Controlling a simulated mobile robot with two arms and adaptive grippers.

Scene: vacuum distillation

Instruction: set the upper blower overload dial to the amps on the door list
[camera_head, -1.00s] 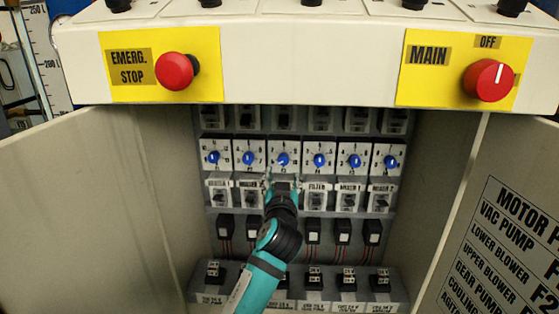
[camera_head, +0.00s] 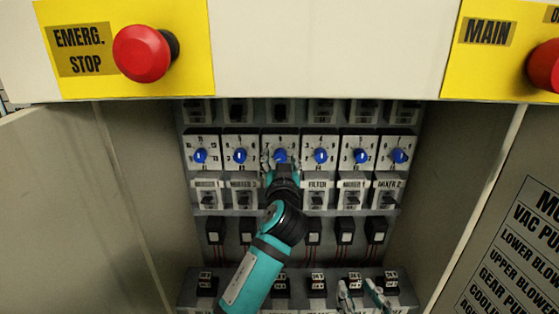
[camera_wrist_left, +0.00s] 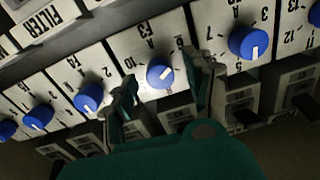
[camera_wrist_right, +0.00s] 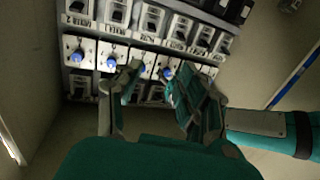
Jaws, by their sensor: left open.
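Blue overload dials on white plates form a row in the open cabinet. My open left gripper (camera_head: 281,166) is at the third dial from the left (camera_head: 280,155). In the left wrist view, its fingers stand on either side of this dial (camera_wrist_left: 160,76), whose white mark points up and right; contact cannot be told. Which dial is the upper blower's cannot be read. The door list (camera_head: 520,245) names the upper blower, but its amps are outside the picture. My right gripper (camera_head: 361,291) is open and empty, low in front of the bottom row.
Above the opening are the red emergency stop (camera_head: 142,53) and the red main switch (camera_head: 545,66), cut off by the picture edge. Switches (camera_head: 317,195) sit closely below the dials. The cabinet's left door (camera_head: 60,210) stands open.

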